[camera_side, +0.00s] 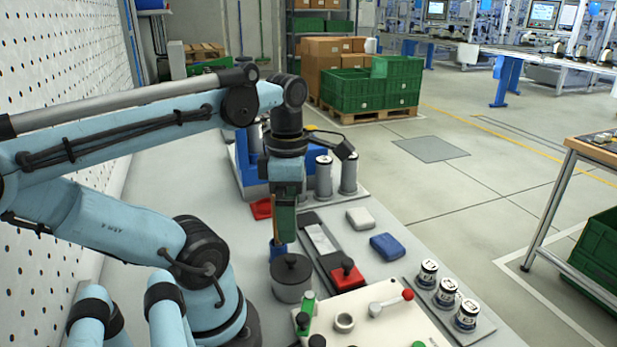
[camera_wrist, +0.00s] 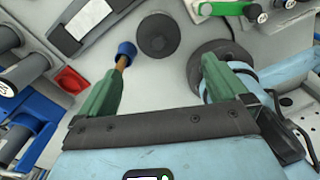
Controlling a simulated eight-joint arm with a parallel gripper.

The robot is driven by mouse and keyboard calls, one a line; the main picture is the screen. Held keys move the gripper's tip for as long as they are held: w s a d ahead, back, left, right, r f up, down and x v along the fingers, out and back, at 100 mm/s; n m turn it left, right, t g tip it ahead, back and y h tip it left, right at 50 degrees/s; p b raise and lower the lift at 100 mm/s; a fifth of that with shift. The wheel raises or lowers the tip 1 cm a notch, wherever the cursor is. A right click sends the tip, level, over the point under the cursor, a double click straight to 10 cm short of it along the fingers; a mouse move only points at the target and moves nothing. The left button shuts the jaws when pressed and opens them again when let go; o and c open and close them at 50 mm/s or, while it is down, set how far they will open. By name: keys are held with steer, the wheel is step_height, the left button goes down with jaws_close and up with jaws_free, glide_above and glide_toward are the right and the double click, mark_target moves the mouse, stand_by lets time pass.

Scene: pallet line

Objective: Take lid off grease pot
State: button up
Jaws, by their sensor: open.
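The grease pot (camera_side: 292,292) is a short grey cylinder on the bench. Its dark round lid (camera_side: 291,266) with a small knob sits on top. In the wrist view the lid (camera_wrist: 158,35) shows from above, beyond the fingertips. My gripper (camera_side: 283,238) points down, above and just behind the pot in the side view. In the wrist view my gripper (camera_wrist: 162,68) has its green fingers wide apart, with nothing between them. A brown stick with a blue end (camera_wrist: 126,49) shows by the left fingertip; I cannot tell whether they touch.
A long grey holder (camera_side: 322,243) and red block (camera_side: 347,275) lie right of the pot. A red tray (camera_side: 262,208), blue box (camera_side: 387,246) and several small canisters (camera_side: 446,292) are nearby.

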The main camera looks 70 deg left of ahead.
mark_target(291, 256)
steer(key=shift+a+f, duration=0.15)
steer(key=shift+f, duration=5.65)
steer(key=c, duration=0.8)
steer(key=shift+r, duration=0.15)
